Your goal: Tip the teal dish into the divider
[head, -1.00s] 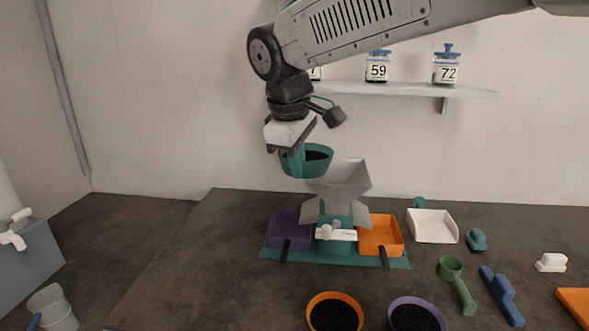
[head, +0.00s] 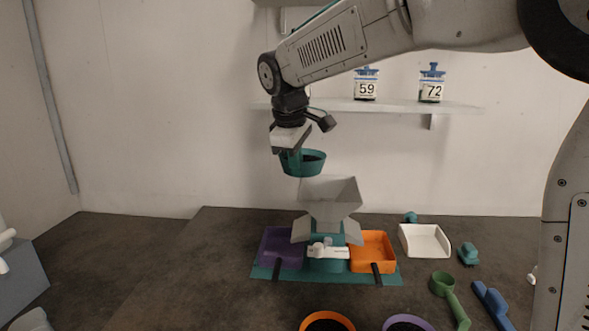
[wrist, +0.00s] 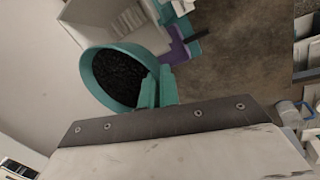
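The teal dish (head: 303,165) with dark grains in it is held up in the air, close to level. My gripper (head: 290,157) is shut on the dish's left side. In the wrist view the dish (wrist: 90,72) shows its dark grains (wrist: 120,78), with the teal grip (wrist: 157,90) between it and my gripper. The divider has a grey hopper (head: 330,203) on a teal base (head: 327,262), with a purple tray (head: 281,248) at left and an orange tray (head: 373,251) at right. The dish is above the hopper and slightly left of its middle, apart from it.
A white scoop (head: 425,241), a teal-handled brush (head: 468,254), a green scoop (head: 450,298) and a blue brush (head: 493,303) lie at right. An orange dish (head: 327,322) and a purple dish (head: 408,325) stand in front. Numbered jars (head: 366,85) stand on the shelf (head: 390,107).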

